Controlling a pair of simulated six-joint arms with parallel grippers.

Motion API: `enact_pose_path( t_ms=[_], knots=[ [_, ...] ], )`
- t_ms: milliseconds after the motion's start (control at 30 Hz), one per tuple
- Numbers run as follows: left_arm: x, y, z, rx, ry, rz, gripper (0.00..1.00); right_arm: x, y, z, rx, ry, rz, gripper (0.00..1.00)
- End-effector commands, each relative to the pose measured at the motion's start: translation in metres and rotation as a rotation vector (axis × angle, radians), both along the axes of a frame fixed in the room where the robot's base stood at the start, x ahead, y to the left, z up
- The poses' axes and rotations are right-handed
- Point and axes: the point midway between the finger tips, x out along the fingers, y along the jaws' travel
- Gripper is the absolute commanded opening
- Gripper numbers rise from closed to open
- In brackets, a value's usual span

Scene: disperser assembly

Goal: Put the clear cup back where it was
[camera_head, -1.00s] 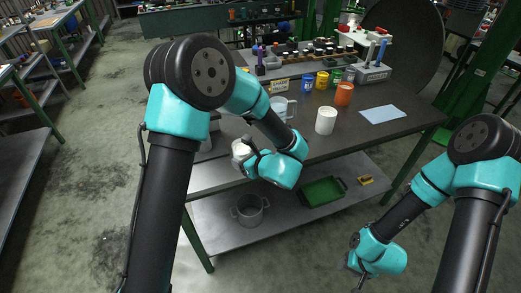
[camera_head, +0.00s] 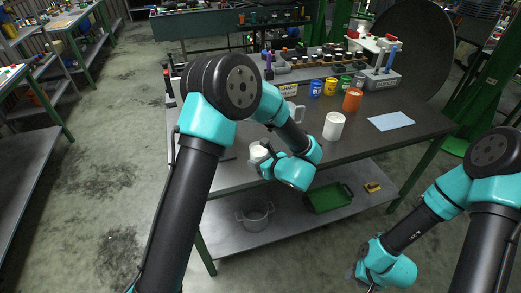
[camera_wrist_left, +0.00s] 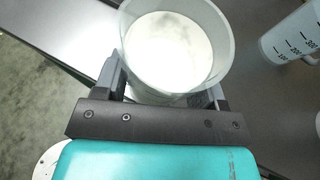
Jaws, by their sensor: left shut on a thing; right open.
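The clear cup (camera_wrist_left: 172,92) is held in my left gripper (camera_wrist_left: 168,98), whose fingers are shut on its two sides. In the left wrist view it is see-through, with white material inside. In the head view the cup (camera_head: 258,152) shows small and pale at my left gripper (camera_head: 262,165), by the front left part of the table (camera_head: 365,147). The cup's underside is hidden, so I cannot tell whether it touches the table. My right gripper (camera_head: 352,275) is open at the lower right, away from the table and low in the view.
A graduated clear jug (camera_wrist_left: 292,38) stands close to the right of the held cup. A white cup (camera_head: 333,126), an orange container (camera_head: 352,100) and several paint tins (camera_head: 330,87) stand farther right. A pale blue sheet (camera_head: 391,121) lies at the right. The front middle tabletop is clear.

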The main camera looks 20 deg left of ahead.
Motion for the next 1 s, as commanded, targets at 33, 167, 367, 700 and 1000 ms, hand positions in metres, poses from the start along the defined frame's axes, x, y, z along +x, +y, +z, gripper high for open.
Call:
enact_pose_path(
  t_ms=[33,167,367,700,1000],
  knots=[
    [0.01,0.003,-0.001,-0.001,-0.002,0.003,0.31,0.0,0.0,0.0,0.0,0.0,0.0,0.43],
    [0.035,0.01,-0.004,-0.001,-0.003,0.002,0.31,0.0,0.0,0.0,0.0,0.0,0.0,0.43],
    [0.072,0.021,-0.007,0.0,-0.002,0.002,0.31,0.0,0.0,0.0,0.0,0.0,0.0,0.43],
    [0.094,0.026,-0.009,0.001,-0.001,-0.001,0.31,0.0,0.0,0.0,0.0,0.0,0.0,0.43],
    [0.1,0.028,-0.009,0.001,-0.001,0.0,0.31,0.0,0.0,0.0,0.0,0.0,0.0,0.43]
  ],
)
